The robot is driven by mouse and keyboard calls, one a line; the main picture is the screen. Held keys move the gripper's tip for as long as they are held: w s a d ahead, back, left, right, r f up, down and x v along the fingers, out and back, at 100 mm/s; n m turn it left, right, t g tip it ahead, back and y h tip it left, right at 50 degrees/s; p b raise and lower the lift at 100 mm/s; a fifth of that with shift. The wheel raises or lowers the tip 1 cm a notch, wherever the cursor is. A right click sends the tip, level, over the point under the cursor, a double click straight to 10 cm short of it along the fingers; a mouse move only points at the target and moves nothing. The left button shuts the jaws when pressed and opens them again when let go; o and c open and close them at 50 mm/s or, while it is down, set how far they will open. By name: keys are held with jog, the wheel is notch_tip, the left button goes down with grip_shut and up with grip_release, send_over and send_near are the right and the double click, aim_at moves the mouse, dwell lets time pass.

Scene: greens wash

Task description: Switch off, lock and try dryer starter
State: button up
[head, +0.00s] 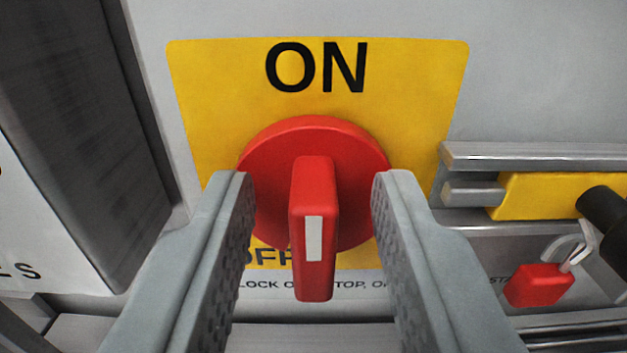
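The dryer starter's red rotary switch (314,215) sits on a yellow plate (210,90) marked ON at the top and OFF at the bottom. Its handle stands vertical, with a white mark on its lower part, toward the OFF lettering, which is partly hidden. My gripper (313,190) is open, with one finger on each side of the handle and a gap on both sides. A red padlock (538,286) with a pale shackle hangs at the right. A yellow sliding piece (545,195) sits in a metal rail to the right of the plate.
A dark grey box side (90,110) stands out at the left, close to my left finger. A black cylindrical part (603,212) juts out at the right edge by the padlock. Metal rails (540,155) run along the right. The panel above the plate is clear.

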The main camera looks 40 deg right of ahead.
jog(key=shift+c, duration=0.3)
grip_shut()
jog(key=shift+n, duration=0.3)
jog(key=n, duration=0.3)
jog(key=shift+w+a+f+n, duration=0.1)
jog(key=shift+w+n, duration=0.05)
jog(key=shift+n, duration=0.15)
jog(key=n, duration=0.9)
jog(key=shift+w+a+f, duration=0.25)
jog(key=shift+f, duration=0.05)
jog(key=shift+f+n, duration=0.2)
jog(key=shift+n, duration=2.2)
